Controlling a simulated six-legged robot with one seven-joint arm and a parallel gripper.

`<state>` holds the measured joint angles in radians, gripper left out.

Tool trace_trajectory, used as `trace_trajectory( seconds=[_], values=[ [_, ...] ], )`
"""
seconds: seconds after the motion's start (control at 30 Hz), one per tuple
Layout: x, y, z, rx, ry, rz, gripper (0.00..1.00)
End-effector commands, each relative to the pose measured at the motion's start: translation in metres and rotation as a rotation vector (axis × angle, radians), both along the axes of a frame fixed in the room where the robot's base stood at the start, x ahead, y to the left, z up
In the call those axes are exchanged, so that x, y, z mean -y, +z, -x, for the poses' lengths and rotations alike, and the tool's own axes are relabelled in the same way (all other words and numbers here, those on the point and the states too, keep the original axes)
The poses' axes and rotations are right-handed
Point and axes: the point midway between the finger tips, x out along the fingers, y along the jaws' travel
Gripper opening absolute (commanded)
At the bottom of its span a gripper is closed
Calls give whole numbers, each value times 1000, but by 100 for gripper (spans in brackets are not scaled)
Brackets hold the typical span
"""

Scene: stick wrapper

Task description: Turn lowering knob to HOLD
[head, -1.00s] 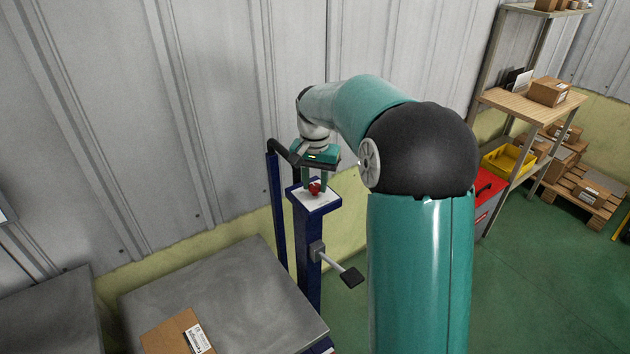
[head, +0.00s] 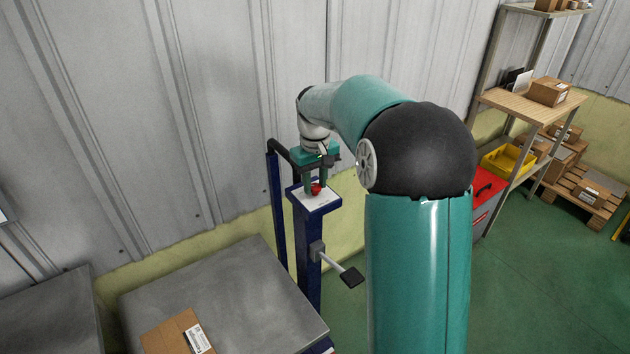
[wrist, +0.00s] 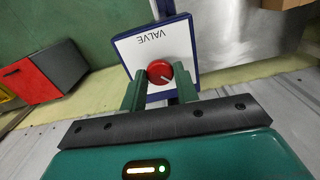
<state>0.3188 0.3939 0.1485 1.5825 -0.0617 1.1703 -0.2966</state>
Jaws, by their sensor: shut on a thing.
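The lowering knob is a round red knob (head: 316,189) on a white plate (head: 325,201) atop a blue post. In the wrist view the red knob (wrist: 159,71) has a white line pointing to the lower right, toward the right finger. The plate (wrist: 146,47) reads VALVE, upside down there; no HOLD mark is readable. My gripper (head: 315,184) reaches down from above, its two green fingers on either side of the knob. In the wrist view my gripper (wrist: 158,80) is shut on the knob, and the fingers cover parts of the plate.
A black-ended lever (head: 350,277) sticks out from the post's side. A grey platform (head: 245,290) with a cardboard box (head: 172,332) lies at lower left. The metal wall (head: 230,110) is close behind. A red cabinet (head: 487,192) and shelf (head: 530,104) stand at right.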

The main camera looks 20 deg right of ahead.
Motion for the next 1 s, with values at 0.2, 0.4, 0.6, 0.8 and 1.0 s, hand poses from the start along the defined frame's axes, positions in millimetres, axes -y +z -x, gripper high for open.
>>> trace_trajectory(
  seconds=[0.2,0.4,0.6,0.8,1.0],
  values=[
    [0,2,-1,4,57,1,8],
    [0,2,-1,4,70,1,8],
    [0,2,-1,4,70,1,8],
    [0,2,-1,3,70,2,52],
    [0,1,0,2,69,1,52]
  ],
)
